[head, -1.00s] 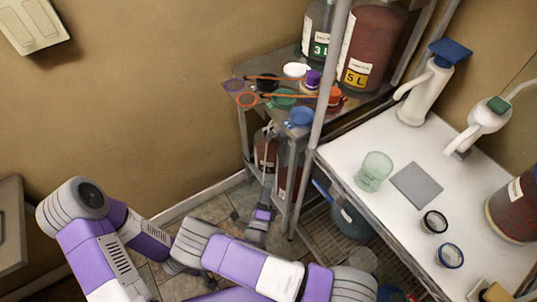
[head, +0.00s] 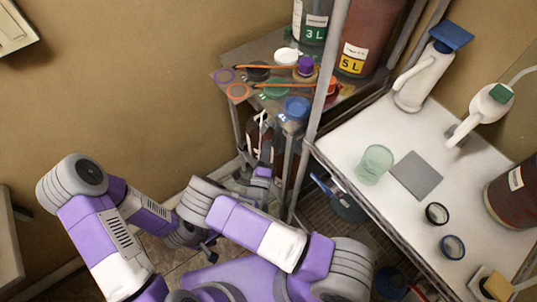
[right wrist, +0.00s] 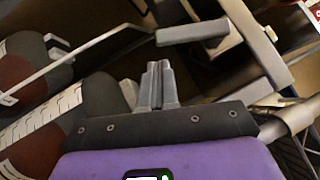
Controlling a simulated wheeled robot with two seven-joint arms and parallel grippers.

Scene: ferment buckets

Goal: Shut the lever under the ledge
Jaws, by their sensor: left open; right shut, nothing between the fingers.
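A lever cannot be told with certainty. In the right wrist view a grey bar (right wrist: 193,32) beside a grey frame post, and a thin pale rod (right wrist: 75,62) in front of dark red containers, are candidates. The ledge (head: 232,60) is the small grey shelf with lids on it. My right gripper (head: 255,155) reaches under the ledge, its fingers partly hidden; in the right wrist view its fingers (right wrist: 157,82) are together and empty, apart from the grey bar. My left gripper (head: 208,248) is open and low, to the left of and below the right one.
Several lids and orange-handled tools (head: 262,85) lie on the ledge, close to its front edge. A metal post (head: 325,85) stands right of it.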

